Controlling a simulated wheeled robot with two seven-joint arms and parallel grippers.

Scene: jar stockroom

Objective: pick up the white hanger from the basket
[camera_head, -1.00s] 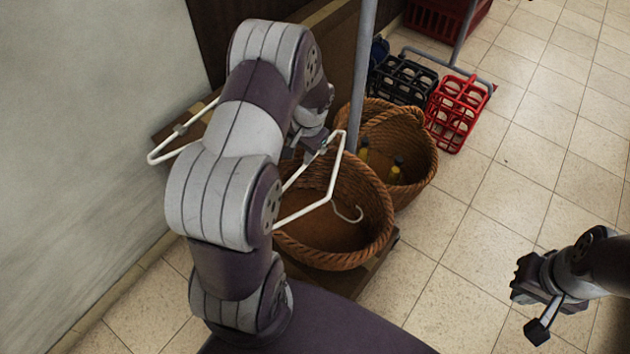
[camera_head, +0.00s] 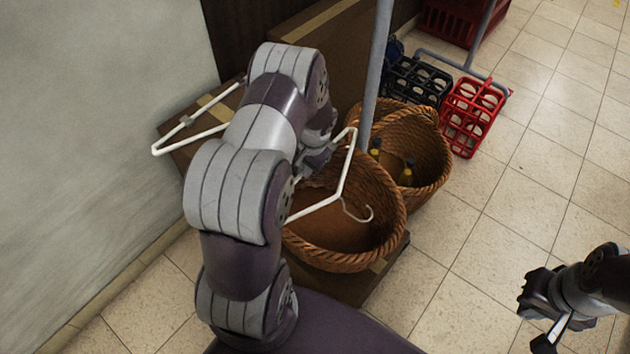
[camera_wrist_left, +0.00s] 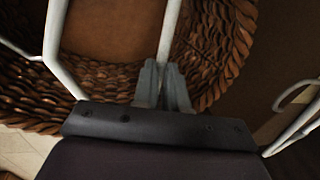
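The white hanger (camera_head: 347,178) shows on both sides of my left arm in the head view. Its right corner and hook are over the front wicker basket (camera_head: 399,222), and its left end reaches past the arm toward the wall. My left gripper (camera_head: 318,150) is at the basket's far left rim, partly hidden by my arm. In the left wrist view, its two fingers (camera_wrist_left: 163,86) are close together on a white hanger bar (camera_wrist_left: 169,38). My right gripper (camera_head: 538,312) is apart at lower right, empty, its fingers appearing spread.
A second wicker basket (camera_head: 437,165) behind holds bottles with yellow. Black (camera_head: 418,82) and red (camera_head: 470,118) bottle crates stand farther back. A grey pole (camera_head: 377,75) rises close behind the gripper. A wall (camera_head: 90,130) bounds the left. Tiled floor at right is clear.

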